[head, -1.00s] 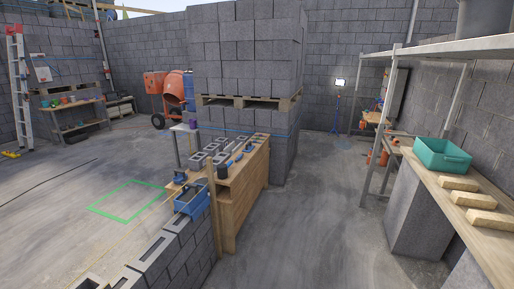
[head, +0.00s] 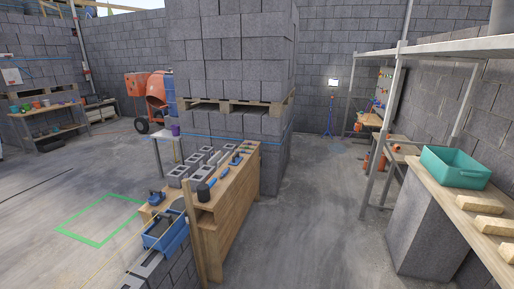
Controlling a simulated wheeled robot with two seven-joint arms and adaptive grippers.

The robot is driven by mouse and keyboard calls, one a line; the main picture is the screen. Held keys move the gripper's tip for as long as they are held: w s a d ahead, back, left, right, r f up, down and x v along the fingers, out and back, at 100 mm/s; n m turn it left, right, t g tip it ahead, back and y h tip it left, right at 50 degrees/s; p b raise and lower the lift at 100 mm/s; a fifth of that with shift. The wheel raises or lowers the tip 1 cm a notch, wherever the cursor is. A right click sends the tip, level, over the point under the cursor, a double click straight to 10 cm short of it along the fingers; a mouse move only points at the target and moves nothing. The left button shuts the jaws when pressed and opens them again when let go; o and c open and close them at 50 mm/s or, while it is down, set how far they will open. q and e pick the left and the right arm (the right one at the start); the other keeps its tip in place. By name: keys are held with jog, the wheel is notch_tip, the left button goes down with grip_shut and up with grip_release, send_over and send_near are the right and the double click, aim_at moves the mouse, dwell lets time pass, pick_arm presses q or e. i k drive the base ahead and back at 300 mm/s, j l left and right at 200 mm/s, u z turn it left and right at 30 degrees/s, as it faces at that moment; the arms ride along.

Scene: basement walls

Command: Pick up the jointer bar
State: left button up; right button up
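I cannot make out for certain which tool is the jointer bar. Small tools lie on the wooden bench (head: 222,215) ahead, left of centre. A mallet-like tool with a black head (head: 204,192) lies near its front end. Small blue-handled tools (head: 236,158) lie farther back on its top, too small to name. Another blue tool (head: 156,198) rests on a low board left of the bench. Neither of my grippers is in view.
A blue crate (head: 163,240) sits on the low block wall in front of the bench. A tall block stack (head: 233,60) on a pallet stands behind. A teal bin (head: 455,167) is on the right-hand counter. Open floor (head: 315,215) lies between bench and counter.

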aim_at(224, 172)
jog(key=i+l, duration=0.15)
jog(key=i, duration=0.25)
jog(key=i+l+u, duration=0.15)
jog(key=i, duration=0.25)
jog(key=i+l, duration=0.2)
jog(key=i+l+u, duration=0.1)
jog(key=l, duration=0.35)
jog(key=i+l+u, duration=0.1)
jog(key=i+l, duration=0.3)
jog(key=l, duration=0.45)
jog(key=i+l, duration=0.1)
jog(key=l, duration=0.4)
